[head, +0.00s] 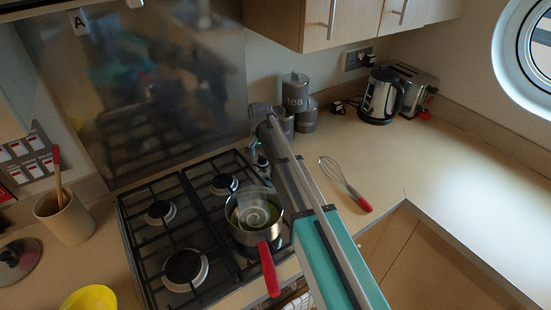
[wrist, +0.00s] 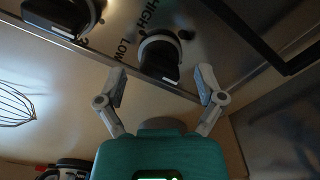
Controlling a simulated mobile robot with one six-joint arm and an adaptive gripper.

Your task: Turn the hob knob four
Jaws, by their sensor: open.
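In the wrist view a dark hob knob (wrist: 160,58) stands on the steel hob panel, with the words HIGH and LOW printed beside it. My gripper (wrist: 161,80) is open, one fingertip to each side of this knob's near end, with no clear contact. A second dark knob (wrist: 62,14) is at the upper left, with a printed 3 near it. I cannot read a number for the knob between my fingers. In the head view my arm hides the knobs, and my gripper is only partly visible near the hob's far right corner.
A saucepan (head: 253,217) with a red handle sits on the hob (head: 167,272). A whisk (head: 345,183) lies on the counter to the right. Canisters (head: 297,95), a kettle (head: 381,95) and a toaster (head: 418,88) stand behind. The right counter is mostly clear.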

